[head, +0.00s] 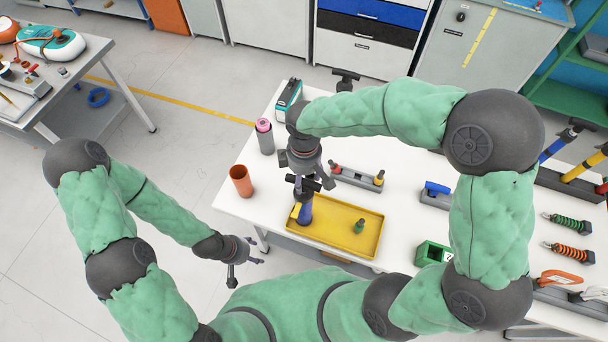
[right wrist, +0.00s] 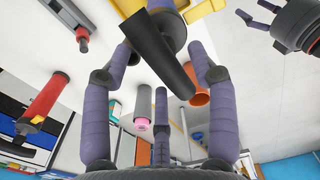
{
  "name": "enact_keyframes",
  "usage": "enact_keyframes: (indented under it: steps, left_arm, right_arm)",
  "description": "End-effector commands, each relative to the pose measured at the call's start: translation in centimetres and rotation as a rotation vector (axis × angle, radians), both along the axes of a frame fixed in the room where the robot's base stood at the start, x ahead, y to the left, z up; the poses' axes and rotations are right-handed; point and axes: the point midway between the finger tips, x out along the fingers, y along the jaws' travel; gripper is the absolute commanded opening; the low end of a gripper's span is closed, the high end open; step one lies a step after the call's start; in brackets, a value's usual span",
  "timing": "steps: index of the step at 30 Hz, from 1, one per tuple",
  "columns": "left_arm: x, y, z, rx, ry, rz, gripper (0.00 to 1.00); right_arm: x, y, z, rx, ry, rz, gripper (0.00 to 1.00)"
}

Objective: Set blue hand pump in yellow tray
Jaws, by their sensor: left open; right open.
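The blue hand pump (head: 305,211) stands roughly upright at the left end of the yellow tray (head: 377,246), with its black T-handle at the top. In the right wrist view, the black handle (right wrist: 160,50) lies between the spread purple fingers. My right gripper (head: 306,177) is open directly above the pump, around its handle; the head view partly hides the fingers. My left gripper (head: 241,262) is open and empty, off the table's front left edge.
An orange cup (head: 241,181) and a grey bottle with a pink top (head: 265,138) stand left of the tray. A grey rack (head: 357,178) lies behind it. A green box (head: 432,254) and a blue-handled block (head: 436,194) are to the right. My right arm hides some of the table.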

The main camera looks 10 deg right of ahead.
Motion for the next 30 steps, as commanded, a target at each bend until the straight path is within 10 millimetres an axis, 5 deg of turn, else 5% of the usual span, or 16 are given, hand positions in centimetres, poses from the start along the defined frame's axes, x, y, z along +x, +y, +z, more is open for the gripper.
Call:
enact_keyframes:
  steps: [5,19,30]
  left_arm:
    - [0.0,0.0,0.3,0.000,0.000,0.000,0.60]
    - [0.0,0.0,0.9,0.000,0.000,0.000,0.60]
    - [0.0,0.0,1.0,0.000,0.000,0.000,0.60]
  right_arm:
    - [0.1,0.0,1.6,0.001,-0.004,-0.001,0.59]
    - [0.3,0.0,10.3,0.002,-0.004,0.001,0.59]
    - [0.3,-0.1,12.3,0.000,-0.001,0.000,0.59]
